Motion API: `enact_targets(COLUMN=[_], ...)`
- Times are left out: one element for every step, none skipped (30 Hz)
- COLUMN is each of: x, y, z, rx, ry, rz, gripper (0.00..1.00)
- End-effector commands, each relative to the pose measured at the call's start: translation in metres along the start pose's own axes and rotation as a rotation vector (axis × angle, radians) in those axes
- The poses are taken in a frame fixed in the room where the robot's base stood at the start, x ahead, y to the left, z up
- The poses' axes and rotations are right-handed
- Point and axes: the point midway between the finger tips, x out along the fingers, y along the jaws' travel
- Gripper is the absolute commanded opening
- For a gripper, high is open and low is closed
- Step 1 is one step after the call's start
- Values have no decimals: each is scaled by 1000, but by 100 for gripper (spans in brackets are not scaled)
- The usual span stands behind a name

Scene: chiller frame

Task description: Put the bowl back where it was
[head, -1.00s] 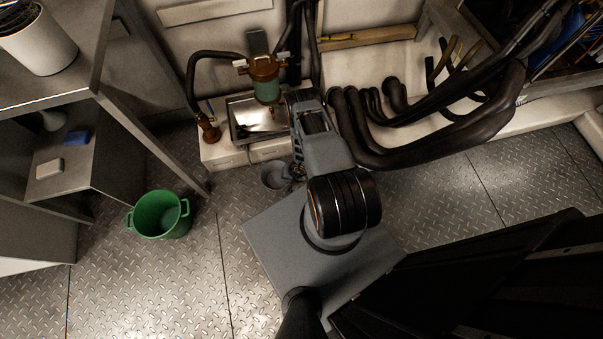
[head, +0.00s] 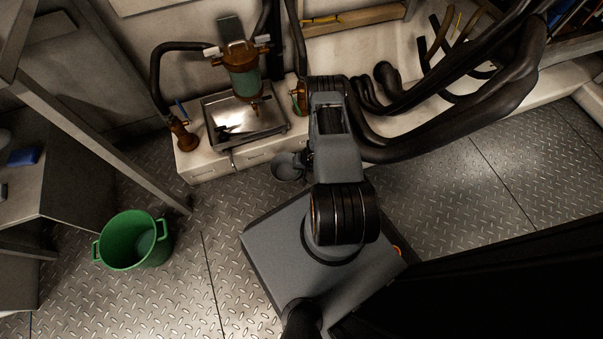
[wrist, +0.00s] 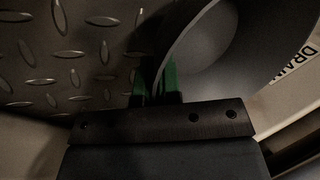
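The bowl (head: 287,167) is small and grey. In the head view it is in front of the white ledge, beside the end of my arm, over the metal floor. In the wrist view the bowl (wrist: 215,55) fills the upper right, and its rim runs between the green fingertips of my gripper (wrist: 157,85). My gripper (head: 307,165) is shut on that rim; in the head view my arm mostly hides the fingers.
A metal tray (head: 243,122) sits on the white ledge (head: 205,166) below a brass-and-green filter (head: 242,78). Thick black pipes (head: 430,130) run to the right. A green bucket (head: 132,240) stands at left. Floor between bucket and ledge is clear. A "DRAIN" label (wrist: 292,67) shows in the wrist view.

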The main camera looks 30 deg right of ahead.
Motion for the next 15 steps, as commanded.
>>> enact_targets(x=[2,3,5,7,10,13,18,23,28,32,36,38,39,39,38], y=[1,2,3,4,6,8,9,10,12,13,14,15,15,15,15], z=[-1,-1,-2,-2,-3,-4,-4,-3,-3,-3,-3,-3,-3,-4,-4], rx=[0,-1,-2,-3,-5,-9,-8,-9,-10,-11,-11,-12,-12,-12,-11], ry=[1,0,0,0,-1,-2,-4,-4,-5,-5,-5,-4,-4,-4,-4], rz=[0,0,0,0,0,0,0,0,0,0,0,0,0,0,0], gripper=[0,0,0,0,0,0,0,0,0,0,0,0,0,0,0])
